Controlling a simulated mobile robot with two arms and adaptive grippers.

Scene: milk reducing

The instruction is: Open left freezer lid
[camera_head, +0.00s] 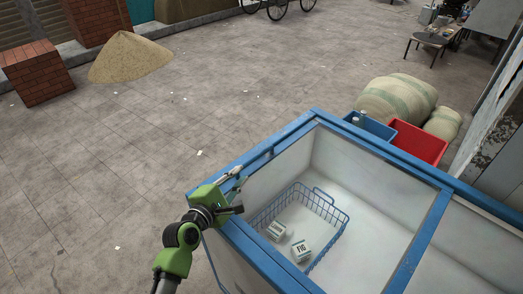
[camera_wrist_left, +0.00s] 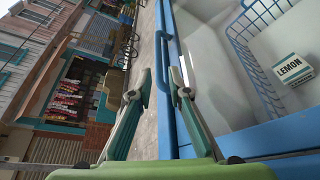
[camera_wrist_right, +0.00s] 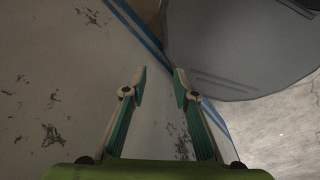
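The freezer (camera_head: 228,262) is a white chest with a blue rim, at the lower right in the head view. Its left part shows a white inside; whether a clear lid pane covers it I cannot tell. A blue bar (camera_head: 428,238) divides it from the right part. My left gripper (camera_head: 240,190) is at the freezer's left rim. In the left wrist view the fingers of my left gripper (camera_wrist_left: 160,78) are apart, with the blue rim (camera_wrist_left: 168,50) showing between them; contact is unclear. My right gripper (camera_wrist_right: 160,78) is open and empty, near a scuffed white surface (camera_wrist_right: 50,70).
A blue wire basket (camera_head: 335,235) with small cartons (camera_head: 301,250) sits inside the freezer. Blue (camera_head: 367,125) and red (camera_head: 418,143) crates and sacks (camera_head: 396,98) stand behind it. A grey round surface (camera_wrist_right: 245,45) is near my right gripper.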

